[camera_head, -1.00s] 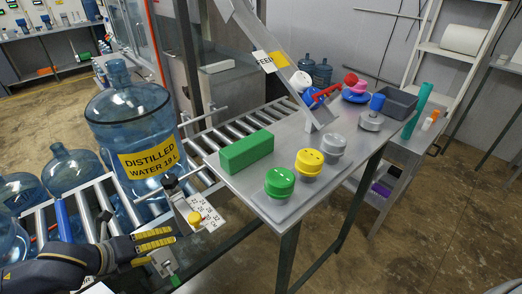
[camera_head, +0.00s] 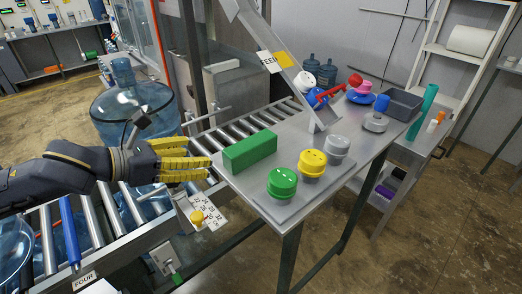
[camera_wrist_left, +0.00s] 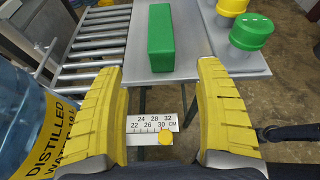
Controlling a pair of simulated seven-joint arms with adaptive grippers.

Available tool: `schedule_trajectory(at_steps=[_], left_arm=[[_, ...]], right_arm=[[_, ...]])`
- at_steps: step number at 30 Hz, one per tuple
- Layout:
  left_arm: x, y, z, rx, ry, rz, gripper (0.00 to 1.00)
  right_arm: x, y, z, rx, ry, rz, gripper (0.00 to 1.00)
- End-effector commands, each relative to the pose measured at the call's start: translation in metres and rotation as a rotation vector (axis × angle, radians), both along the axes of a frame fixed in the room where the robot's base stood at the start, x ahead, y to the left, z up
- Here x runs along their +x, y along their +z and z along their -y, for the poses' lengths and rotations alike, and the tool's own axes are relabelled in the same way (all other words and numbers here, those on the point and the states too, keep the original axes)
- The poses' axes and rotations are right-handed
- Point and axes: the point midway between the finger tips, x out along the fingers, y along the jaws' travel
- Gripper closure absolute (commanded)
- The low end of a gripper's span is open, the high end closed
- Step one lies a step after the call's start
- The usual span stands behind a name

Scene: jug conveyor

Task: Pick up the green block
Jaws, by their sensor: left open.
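The green block (camera_head: 249,150) lies on the left part of the grey metal table (camera_head: 240,187), near its edge by the rollers. It also shows in the left wrist view (camera_wrist_left: 161,38), ahead of and between my fingers, with its near end facing me. My left gripper (camera_head: 208,165) is just left of the block in the head view, apart from it. In the left wrist view (camera_wrist_left: 161,95) its two yellow ribbed fingers are wide apart with nothing between them. My right gripper is not in view.
Green (camera_head: 282,182), yellow (camera_head: 312,162) and grey (camera_head: 337,147) caps stand right of the block. A slanted metal post (camera_head: 285,65) rises behind it. A ruler plate (camera_head: 193,207) sits below the gripper.

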Motion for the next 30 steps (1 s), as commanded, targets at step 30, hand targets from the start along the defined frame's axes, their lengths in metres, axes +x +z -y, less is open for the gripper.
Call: schedule_trajectory(at_steps=[30], left_arm=[[0.068, -0.038, 0.089, 0.007, -0.016, 0.030, 0.29]], right_arm=[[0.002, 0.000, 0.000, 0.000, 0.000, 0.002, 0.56]])
